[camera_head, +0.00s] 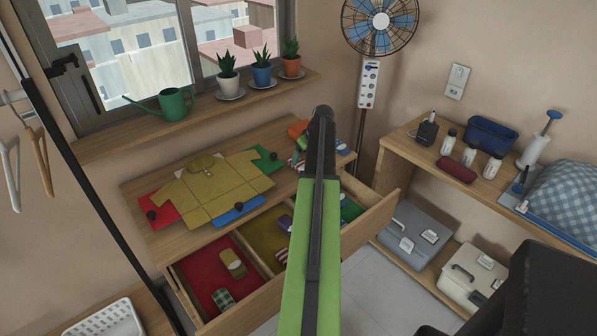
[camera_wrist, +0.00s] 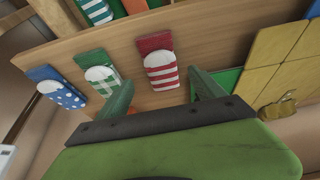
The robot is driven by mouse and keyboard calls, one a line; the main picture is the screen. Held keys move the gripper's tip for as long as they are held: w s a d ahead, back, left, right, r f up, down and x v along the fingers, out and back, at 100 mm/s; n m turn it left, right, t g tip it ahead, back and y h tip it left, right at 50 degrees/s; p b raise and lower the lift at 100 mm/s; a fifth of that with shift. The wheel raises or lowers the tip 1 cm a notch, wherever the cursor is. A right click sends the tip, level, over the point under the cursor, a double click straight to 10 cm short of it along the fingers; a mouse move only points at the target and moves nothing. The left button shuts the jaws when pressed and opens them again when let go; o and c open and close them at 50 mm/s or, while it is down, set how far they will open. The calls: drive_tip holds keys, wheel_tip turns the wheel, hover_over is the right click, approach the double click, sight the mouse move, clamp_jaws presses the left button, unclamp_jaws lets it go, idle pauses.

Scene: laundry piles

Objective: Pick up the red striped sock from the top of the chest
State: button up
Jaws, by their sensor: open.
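The red and white striped sock (camera_wrist: 160,66) lies flat on the wooden chest top (camera_wrist: 122,52) in the wrist view. My gripper (camera_wrist: 163,90) is open and empty; its two green fingers straddle the line to the sock, which sits just beyond the fingertips, closer to the right finger. I cannot tell the height of the fingers above the wood. In the head view my green arm crosses the chest top (camera_head: 140,186) and hides part of its right side, and my gripper is hidden. A small red-striped patch shows left of the arm there.
A green checked sock (camera_wrist: 103,79) lies beside the left finger, with a blue dotted sock (camera_wrist: 61,93) further left. The open drawer (camera_head: 237,309) below holds socks. Plants (camera_head: 262,76) stand on the sill behind.

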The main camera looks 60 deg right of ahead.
sight(300, 163)
drive_tip(key=b+x, duration=0.2)
drive_tip(key=x, duration=0.1)
drive_tip(key=b+x, duration=0.1)
drive_tip(key=x, duration=0.1)
drive_tip(key=shift+a+b, duration=0.25)
drive_tip(key=shift+b, duration=0.1)
drive_tip(key=shift+r, duration=0.2)
drive_tip(key=c, duration=1.4)
drive_tip(key=shift+r+p, duration=0.1)
drive_tip(key=shift+p, duration=0.2)
drive_tip(key=r+p, duration=0.3)
drive_tip(key=s+r+p, duration=0.1)
drive_tip(key=r+p, duration=0.1)
drive_tip(key=shift+r, duration=0.1)
drive_tip(key=s+r+p, duration=0.2)
drive_tip(key=s, duration=0.1)
drive_tip(key=s+r+p, duration=0.1)
drive_tip(key=s+p, duration=0.1)
drive_tip(key=s, duration=0.2)
drive_tip(key=s+r+p, duration=0.1)
drive_tip(key=s+r, duration=0.1)
drive_tip(key=s, duration=0.1)
drive_tip(key=shift+s+a+r+p, duration=0.3)
drive_tip(key=shift+s+a+p, duration=0.05)
drive_tip(key=shift+p, duration=0.05)
